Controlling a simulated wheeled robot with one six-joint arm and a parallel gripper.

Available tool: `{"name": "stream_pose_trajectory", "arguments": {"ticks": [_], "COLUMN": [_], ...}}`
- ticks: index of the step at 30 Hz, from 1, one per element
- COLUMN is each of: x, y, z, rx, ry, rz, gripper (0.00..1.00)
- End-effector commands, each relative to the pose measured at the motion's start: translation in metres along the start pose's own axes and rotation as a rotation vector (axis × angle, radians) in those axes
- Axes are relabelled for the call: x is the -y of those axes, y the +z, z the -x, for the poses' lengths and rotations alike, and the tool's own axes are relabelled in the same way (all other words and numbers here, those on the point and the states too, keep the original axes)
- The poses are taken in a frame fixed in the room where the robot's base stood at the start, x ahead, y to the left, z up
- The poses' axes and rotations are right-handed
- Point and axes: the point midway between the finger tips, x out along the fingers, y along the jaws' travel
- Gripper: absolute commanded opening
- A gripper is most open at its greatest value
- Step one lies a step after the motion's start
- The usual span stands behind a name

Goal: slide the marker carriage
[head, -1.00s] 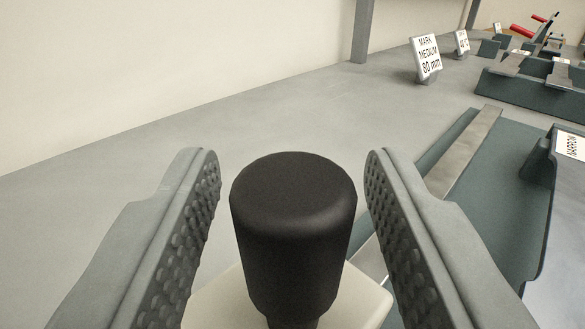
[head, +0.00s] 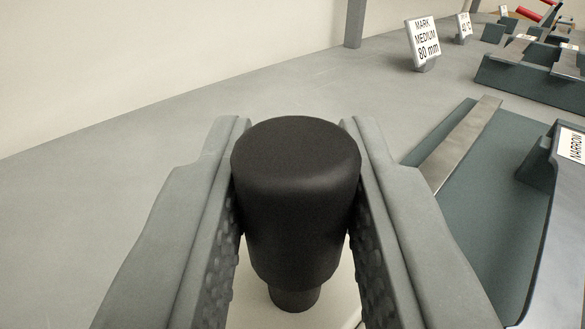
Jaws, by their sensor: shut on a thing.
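The marker carriage has a black round knob (head: 297,200) standing upright on a pale base plate (head: 342,300). My gripper (head: 296,150) is shut on the knob, with one ridged grey finger against each side. The narrow stem under the knob shows, and much of the base plate is hidden behind the fingers. A flat metal rail (head: 462,145) runs away from the carriage toward the back right, along a dark green bed. A sign reading "MARK MEDIUM 80 mm" (head: 423,40) stands on the bench further back.
A dark fixture with a "NARROW" label (head: 572,145) stands at the right. More dark fixtures (head: 535,75) and a second small sign (head: 464,25) are at the back right. The grey bench (head: 100,200) is clear at the left, up to the wall.

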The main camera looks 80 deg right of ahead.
Motion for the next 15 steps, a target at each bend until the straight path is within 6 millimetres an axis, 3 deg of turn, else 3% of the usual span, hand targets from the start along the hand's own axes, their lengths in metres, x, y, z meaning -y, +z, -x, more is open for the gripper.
{"name": "stream_pose_trajectory", "arguments": {"ticks": [8,9,11,15], "x": [-0.0009,-0.0009,-0.0009,-0.0009], "y": [-0.0006,-0.0006,-0.0006,-0.0003], "z": [-0.0008,-0.0008,-0.0007,-0.0007], "rx": [-0.001,0.000,0.000,0.000], "ry": [0.000,0.000,0.000,0.000], "rz": [-0.001,-0.001,0.000,0.000], "gripper": [0.00,0.32,0.44,0.45]}}
